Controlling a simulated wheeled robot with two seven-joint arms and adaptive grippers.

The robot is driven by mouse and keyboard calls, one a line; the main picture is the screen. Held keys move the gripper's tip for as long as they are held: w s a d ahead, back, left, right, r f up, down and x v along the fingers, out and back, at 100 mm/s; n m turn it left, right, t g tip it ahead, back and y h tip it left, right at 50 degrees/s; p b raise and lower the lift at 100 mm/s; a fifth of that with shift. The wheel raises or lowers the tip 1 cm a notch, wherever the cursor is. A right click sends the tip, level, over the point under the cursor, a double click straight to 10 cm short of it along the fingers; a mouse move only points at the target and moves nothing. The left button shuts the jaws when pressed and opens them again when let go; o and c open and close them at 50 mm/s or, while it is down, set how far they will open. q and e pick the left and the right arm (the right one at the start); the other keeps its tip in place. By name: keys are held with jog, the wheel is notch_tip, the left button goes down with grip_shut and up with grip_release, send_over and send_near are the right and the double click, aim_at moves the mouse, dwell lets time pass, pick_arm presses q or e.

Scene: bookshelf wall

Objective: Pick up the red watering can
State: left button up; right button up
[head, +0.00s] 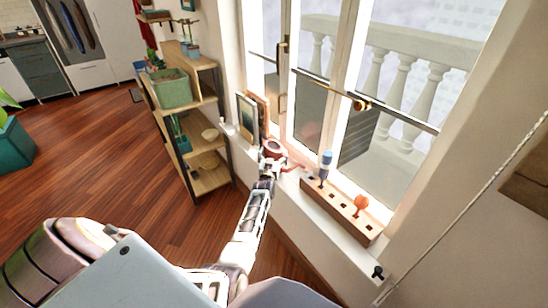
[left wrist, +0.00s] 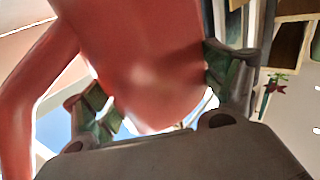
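The red watering can (head: 273,149) stands on the white window sill, left of the wooden holder, its spout pointing right. In the left wrist view the red can (left wrist: 150,60) fills the middle, close to the camera, with its handle at the left. My left gripper (head: 267,168) reaches to the can from the near side. In the left wrist view its two fingers (left wrist: 160,95) are spread wide on either side of the can body; firm contact on both sides does not show. My right gripper is not in view.
A wooden holder (head: 341,214) with a blue-handled tool (head: 325,163) and an orange-topped tool (head: 361,202) lies right of the can. Picture frames (head: 248,118) lean left of it. A wooden shelf (head: 210,181) with a green planter (head: 172,88) stands farther left. The window is directly behind.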

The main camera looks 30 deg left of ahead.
pick_arm(q)
jog(key=c, duration=0.6)
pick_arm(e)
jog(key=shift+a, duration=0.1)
pick_arm(q)
jog(key=shift+r, duration=0.1)
jog(key=c, duration=0.6)
jog(key=shift+r+p, duration=0.3)
jog(key=shift+r, duration=0.8)
jog(key=shift+c, duration=0.2)
notch_tip(320, 180, up, 6)
jog(key=shift+r+p, duration=0.1)
jog(key=shift+p, duration=0.6)
jog(key=shift+r, duration=0.85)
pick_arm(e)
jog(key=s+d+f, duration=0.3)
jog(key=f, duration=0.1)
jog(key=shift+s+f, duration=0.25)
pick_arm(q)
jog(key=shift+r, duration=0.1)
